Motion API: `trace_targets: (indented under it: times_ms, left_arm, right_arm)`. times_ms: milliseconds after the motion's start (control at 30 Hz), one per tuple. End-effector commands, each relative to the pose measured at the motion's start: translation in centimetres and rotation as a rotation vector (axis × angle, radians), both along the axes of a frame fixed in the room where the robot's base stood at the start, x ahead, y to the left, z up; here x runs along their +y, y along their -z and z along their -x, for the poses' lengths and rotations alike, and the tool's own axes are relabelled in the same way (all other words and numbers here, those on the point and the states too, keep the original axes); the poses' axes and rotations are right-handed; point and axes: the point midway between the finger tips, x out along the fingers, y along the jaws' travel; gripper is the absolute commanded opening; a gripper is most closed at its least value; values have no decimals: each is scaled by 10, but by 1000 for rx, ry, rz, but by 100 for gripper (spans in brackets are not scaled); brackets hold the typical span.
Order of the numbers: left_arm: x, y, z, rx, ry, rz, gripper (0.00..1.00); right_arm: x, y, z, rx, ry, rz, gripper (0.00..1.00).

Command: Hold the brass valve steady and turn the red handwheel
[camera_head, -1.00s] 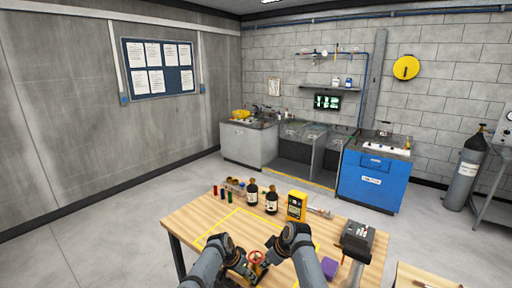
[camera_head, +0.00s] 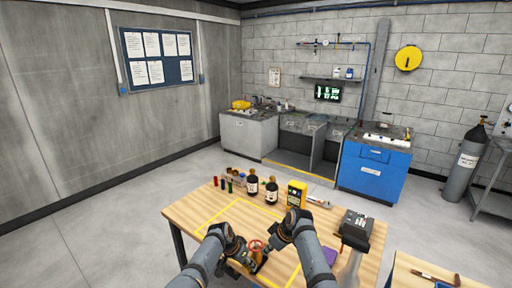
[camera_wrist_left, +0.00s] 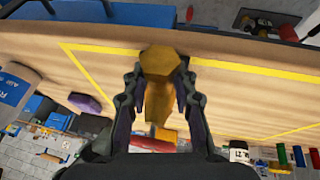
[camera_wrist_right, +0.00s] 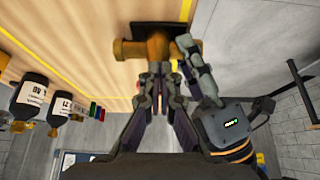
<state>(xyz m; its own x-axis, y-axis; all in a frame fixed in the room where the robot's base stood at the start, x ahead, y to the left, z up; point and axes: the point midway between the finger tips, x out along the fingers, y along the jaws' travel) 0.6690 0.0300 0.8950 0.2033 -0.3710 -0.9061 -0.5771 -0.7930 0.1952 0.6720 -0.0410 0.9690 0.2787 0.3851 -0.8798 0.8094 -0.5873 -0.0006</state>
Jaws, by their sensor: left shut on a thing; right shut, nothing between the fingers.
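The brass valve (camera_head: 260,264) is low on the wooden table, partly hidden by my arms. Its red handwheel (camera_head: 257,245) shows between my two grippers. My left gripper (camera_wrist_left: 160,76) is shut on the valve, whose hexagonal brass end (camera_wrist_left: 160,62) shows between the fingers. My right gripper (camera_wrist_right: 163,88) is shut and empty. In the right wrist view its fingertips are close to the brass body (camera_wrist_right: 153,48); I cannot tell whether they touch it. The handwheel is not clear in that view, where the left gripper (camera_wrist_right: 190,55) shows beside the valve.
Dark bottles (camera_head: 271,190), a yellow meter (camera_head: 296,195) and small coloured tubes (camera_head: 222,184) stand along the table's back. A dark device (camera_head: 356,228) stands at the right, near a purple block (camera_head: 329,256). Yellow tape (camera_head: 215,215) marks the table around the valve.

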Motion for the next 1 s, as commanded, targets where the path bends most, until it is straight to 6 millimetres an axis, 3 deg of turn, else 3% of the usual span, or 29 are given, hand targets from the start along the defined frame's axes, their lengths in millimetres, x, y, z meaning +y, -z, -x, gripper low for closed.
trace_targets:
  times_ms: [1000]
  left_arm:
    - [-1, 0, 1, 1, 2, 1, 0]
  right_arm:
    - [-8, -1, -19, -2, 0, -2, 0]
